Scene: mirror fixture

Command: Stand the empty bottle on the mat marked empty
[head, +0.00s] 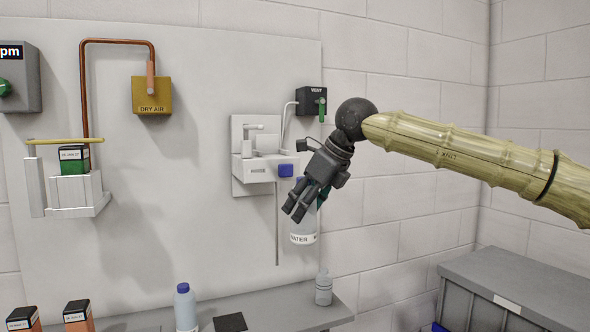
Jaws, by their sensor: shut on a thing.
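My gripper (295,211) points down in front of the wall panel and is shut. A clear bottle labelled WATER (303,239) is at the fingers, upright or nearly so, with its base in the air above the shelf. The fingers cover its upper part, and a bit of green shows behind them. A dark square mat (230,322) lies on the shelf at the bottom of the picture, cut off by the frame edge; I can read no marking on it. No label reading empty is visible.
A blue-capped bottle (186,308) stands left of the mat, and a small grey bottle (323,288) stands right of it on the shelf (290,309). A white fixture with a blue block (286,170) is behind my gripper. A grey bin (520,285) stands at right.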

